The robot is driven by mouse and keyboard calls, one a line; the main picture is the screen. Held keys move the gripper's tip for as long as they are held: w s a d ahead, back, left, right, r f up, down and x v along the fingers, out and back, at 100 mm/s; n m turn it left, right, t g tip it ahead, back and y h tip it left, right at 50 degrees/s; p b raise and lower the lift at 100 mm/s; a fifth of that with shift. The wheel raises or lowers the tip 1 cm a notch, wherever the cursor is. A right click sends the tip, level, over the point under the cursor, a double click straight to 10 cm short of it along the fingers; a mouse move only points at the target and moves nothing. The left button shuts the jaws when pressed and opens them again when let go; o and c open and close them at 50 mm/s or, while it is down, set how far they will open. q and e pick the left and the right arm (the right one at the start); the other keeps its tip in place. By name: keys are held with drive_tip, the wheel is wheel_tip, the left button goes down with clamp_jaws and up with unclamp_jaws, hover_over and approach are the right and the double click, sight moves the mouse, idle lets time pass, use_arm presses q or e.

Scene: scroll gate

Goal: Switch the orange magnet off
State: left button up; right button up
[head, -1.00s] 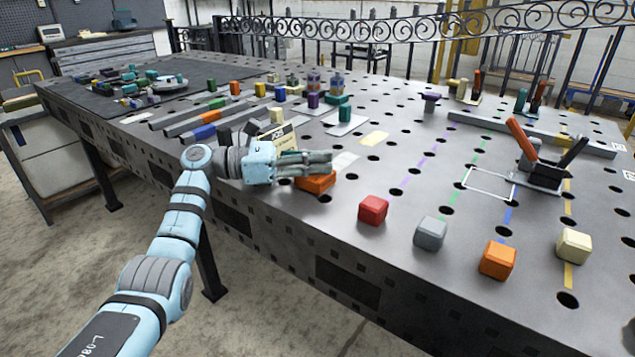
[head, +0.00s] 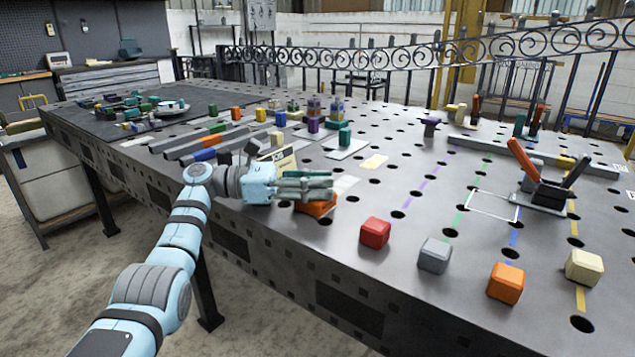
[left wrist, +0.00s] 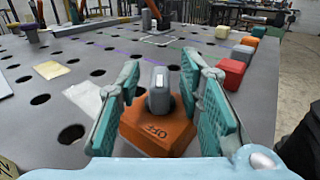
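The orange magnet (head: 316,208) sits on the perforated metal table near its front edge. In the left wrist view the orange magnet (left wrist: 150,137) carries a grey upright knob (left wrist: 159,95) and the word OFF on its top, on the side nearest the camera. My left gripper (head: 318,188) is over the magnet, and in the left wrist view my left gripper (left wrist: 160,75) is open, with its green-padded fingers on either side of the knob. Gaps show between knob and pads. In the head view the fingers hide the knob. My right gripper is not in view.
A red block (head: 375,232), a grey block (head: 435,255), an orange block (head: 505,283) and a cream block (head: 584,267) stand along the front edge to the right. A toggle clamp (head: 545,190) stands behind them.

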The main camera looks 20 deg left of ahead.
use_arm(q)
drive_tip(key=v, duration=0.7)
drive_tip(key=shift+s+a, duration=0.1)
drive_tip(key=shift+a, duration=0.15)
